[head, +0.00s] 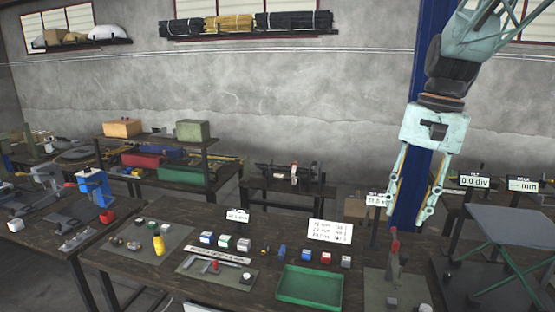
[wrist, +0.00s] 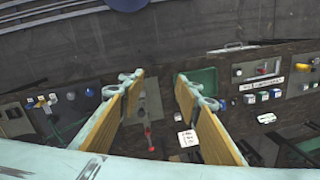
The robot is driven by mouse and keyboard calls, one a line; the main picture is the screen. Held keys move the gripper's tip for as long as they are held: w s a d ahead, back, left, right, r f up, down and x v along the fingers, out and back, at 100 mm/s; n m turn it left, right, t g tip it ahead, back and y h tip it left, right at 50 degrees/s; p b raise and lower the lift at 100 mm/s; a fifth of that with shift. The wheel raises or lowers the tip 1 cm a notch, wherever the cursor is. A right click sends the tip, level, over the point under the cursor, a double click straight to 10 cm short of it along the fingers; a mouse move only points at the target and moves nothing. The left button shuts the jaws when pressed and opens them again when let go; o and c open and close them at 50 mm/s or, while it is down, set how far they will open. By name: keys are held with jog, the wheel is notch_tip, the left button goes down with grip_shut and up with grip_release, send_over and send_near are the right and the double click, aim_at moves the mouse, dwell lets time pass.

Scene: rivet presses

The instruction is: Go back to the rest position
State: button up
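My gripper (head: 411,220) hangs fingers-down at the right of the head view, in front of a blue column. Its two fingers are spread apart with nothing between them. In the wrist view the gripper (wrist: 158,84) also shows open, its yellow-lined fingers wide apart and empty. It is above the right end of the work table (head: 150,268). A red-handled press (head: 395,246) stands below it on a grey mat. The red handle also shows in the wrist view (wrist: 149,138), between the fingers but farther down.
A green tray (head: 310,287) and several small coloured blocks lie on the table, with a white card (head: 330,231) behind. A blue press (head: 93,187) stands on the left bench. A folding-legged stand (head: 510,227) is at the right. The air around my gripper looks clear.

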jog(key=s+a+n+t+h+b, duration=0.1)
jog(key=s+a+n+t+b, duration=0.35)
jog(key=s, duration=1.15)
jog(key=s+a+f+n+b, duration=0.1)
jog(key=s+f, duration=0.3)
jog(key=s, duration=0.4)
jog(key=s+a+f+n+b, duration=0.1)
jog(key=s+a+f+b, duration=0.2)
jog(key=s, duration=0.5)
jog(key=shift+s+a+f, duration=0.15)
jog(key=shift+a+f, duration=0.3)
jog(key=shift+f, duration=0.05)
jog(key=shift+g, duration=0.25)
jog(key=shift+c, duration=0.7)
